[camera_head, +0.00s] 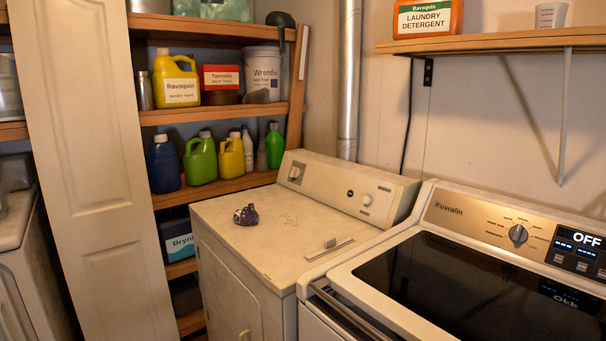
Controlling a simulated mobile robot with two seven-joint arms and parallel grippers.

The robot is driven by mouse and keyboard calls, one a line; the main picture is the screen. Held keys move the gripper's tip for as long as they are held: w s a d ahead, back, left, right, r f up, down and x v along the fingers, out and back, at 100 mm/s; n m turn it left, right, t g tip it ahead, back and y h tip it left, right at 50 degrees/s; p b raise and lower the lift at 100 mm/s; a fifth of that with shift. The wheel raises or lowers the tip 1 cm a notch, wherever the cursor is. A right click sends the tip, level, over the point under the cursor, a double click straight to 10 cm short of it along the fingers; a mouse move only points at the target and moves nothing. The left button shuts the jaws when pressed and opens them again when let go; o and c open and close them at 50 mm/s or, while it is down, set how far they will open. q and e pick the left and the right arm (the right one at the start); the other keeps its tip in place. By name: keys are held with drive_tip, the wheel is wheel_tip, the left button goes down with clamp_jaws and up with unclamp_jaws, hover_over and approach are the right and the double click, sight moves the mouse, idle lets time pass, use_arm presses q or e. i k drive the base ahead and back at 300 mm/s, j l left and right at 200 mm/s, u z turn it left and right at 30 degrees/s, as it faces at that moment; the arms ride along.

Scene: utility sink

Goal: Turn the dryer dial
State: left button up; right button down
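A white front-door machine (250,290), which looks like the dryer, stands in the middle with a slanted control panel (330,182) at its back. A round light dial (295,173) sits at the panel's left end. A second, smaller light knob (367,200) sits near its right end. To the right is a machine marked Kuvralin with a dark glass lid (460,290). Its panel has a silver dial (518,235) and a display (582,242) reading OFF. Neither of my grippers is in view.
A small dark purple patterned object (246,215) lies on the middle machine's top. Shelves with bottles (200,160) stand behind left, beside a pale door panel (90,170). A wall shelf (490,42) holds an orange detergent container (428,18).

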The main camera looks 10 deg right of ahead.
sight(294, 172)
drive_tip(key=j+z, duration=0.15)
drive_tip(key=z, duration=1.3)
drive_tip(key=j+z, duration=0.45)
drive_tip(key=k+j+z, duration=0.15)
drive_tip(key=j+z, duration=0.25)
drive_tip(key=j, duration=0.15)
drive_tip(key=k+j+z, duration=0.15)
drive_tip(key=j, duration=0.2)
drive_tip(key=k+j+z, duration=0.1)
drive_tip(key=j, duration=0.25)
drive_tip(key=k+j+z, duration=0.15)
drive_tip(key=k+j, duration=0.05)
drive_tip(key=j, duration=0.1)
